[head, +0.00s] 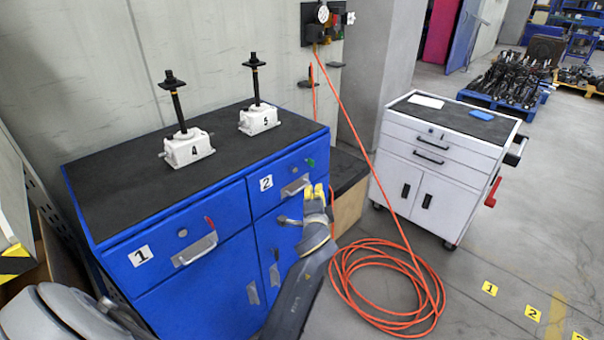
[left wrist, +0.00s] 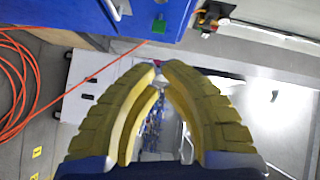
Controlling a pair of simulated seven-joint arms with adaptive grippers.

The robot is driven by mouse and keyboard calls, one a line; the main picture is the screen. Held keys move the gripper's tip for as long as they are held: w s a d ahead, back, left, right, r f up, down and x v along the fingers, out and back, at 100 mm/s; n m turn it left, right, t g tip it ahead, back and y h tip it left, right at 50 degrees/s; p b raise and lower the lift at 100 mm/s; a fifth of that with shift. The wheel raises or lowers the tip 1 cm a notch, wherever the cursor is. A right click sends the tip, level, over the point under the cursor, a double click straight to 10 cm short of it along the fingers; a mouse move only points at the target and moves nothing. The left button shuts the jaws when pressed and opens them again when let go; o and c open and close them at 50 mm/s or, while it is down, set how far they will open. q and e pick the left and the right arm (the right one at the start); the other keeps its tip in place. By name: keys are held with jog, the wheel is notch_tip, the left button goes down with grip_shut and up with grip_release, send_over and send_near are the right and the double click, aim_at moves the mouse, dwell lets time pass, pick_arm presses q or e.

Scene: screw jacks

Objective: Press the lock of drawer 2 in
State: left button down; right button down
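Drawer 2 (head: 262,199) is the upper right drawer of the blue cabinet, with a "2" label, a metal handle (head: 295,187) and a small round keyhole (head: 293,169). A green lock piece (head: 310,162) sits at its upper right; it also shows in the left wrist view (left wrist: 160,23) at the top. The drawer looks shut. My left gripper (head: 315,189) has yellow fingers, just below and right of the handle, below the green piece and apart from it. In the left wrist view its fingertips (left wrist: 161,65) come together with nothing held. My right gripper is not in view.
Drawer 1 (head: 155,275) has a red piece (head: 209,223). Two screw jacks (head: 187,148) (head: 258,119) stand on the cabinet top. An orange hose (head: 395,285) hangs down and coils on the floor. A white cart (head: 435,165) stands to the right.

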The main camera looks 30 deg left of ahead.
aim_at(293, 169)
pick_arm(q)
jog(key=w+a+f+m, duration=0.1)
jog(key=w+a, duration=0.8)
jog(key=shift+a+f+g+y, duration=0.3)
jog(key=shift+a+f, duration=0.05)
jog(key=shift+a, duration=0.1)
dwell(0.4)
jog(key=shift+w+a, duration=0.25)
jog(key=shift+a, duration=0.65)
